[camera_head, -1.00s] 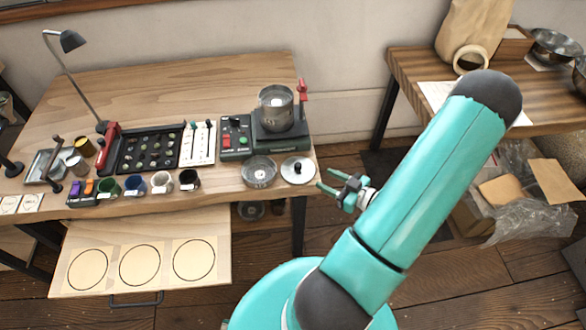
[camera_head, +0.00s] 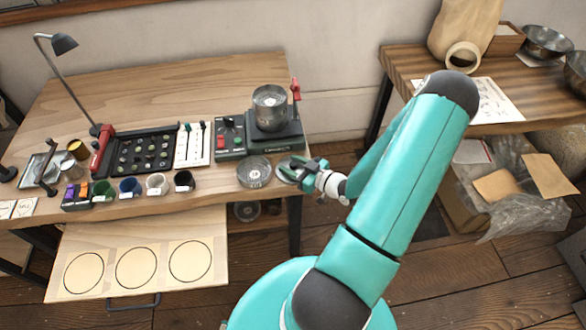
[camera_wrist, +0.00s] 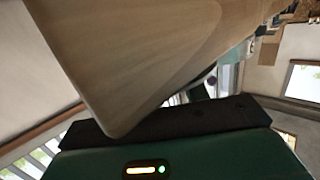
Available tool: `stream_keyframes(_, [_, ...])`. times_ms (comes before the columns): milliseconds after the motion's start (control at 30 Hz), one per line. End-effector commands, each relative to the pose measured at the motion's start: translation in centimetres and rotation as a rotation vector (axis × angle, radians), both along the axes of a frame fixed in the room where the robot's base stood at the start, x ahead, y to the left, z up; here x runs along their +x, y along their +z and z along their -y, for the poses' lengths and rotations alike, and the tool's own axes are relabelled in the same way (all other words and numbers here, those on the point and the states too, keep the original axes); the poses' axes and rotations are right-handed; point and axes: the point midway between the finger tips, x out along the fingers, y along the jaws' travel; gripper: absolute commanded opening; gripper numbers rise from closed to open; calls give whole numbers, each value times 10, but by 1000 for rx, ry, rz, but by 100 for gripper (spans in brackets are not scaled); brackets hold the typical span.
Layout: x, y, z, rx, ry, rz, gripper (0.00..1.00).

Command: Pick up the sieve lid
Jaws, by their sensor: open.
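The sieve lid (camera_head: 282,173) is a flat silver disc at the front right corner of the wooden workbench (camera_head: 240,85). Only its left part shows in the head view; my gripper hides the rest and its dark knob. My gripper (camera_head: 299,169) is open and overlaps the lid in the picture. I cannot tell whether its fingers are around the knob, above it or touching it. The wrist view shows a wooden surface and edge close by, with the lid not recognisable.
A round metal dish (camera_head: 254,172) sits just left of the lid. A metal cup (camera_head: 270,107) stands on a dark green machine (camera_head: 275,136) behind it. Several small cups line the front edge. A drawer board with three circles (camera_head: 135,266) extends below.

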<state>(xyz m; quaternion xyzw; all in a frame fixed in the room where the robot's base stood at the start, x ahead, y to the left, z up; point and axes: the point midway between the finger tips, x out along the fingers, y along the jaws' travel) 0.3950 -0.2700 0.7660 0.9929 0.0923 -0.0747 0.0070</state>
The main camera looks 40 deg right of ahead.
Motion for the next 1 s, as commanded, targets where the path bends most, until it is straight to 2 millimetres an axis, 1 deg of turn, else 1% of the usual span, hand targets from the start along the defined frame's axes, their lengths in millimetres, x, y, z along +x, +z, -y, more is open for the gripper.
stream_keyframes(100, [0,0,0,0,0,0,44])
stream_keyframes(133, [0,0,0,0,0,0,41])
stream_keyframes(333, [-1,0,0,0,0,0,1])
stream_keyframes(367, [-1,0,0,0,0,0,0])
stream_keyframes(733, [1,2,0,-1,0,1,0])
stream_keyframes(1000, [9,14,0,-2,3,1,0])
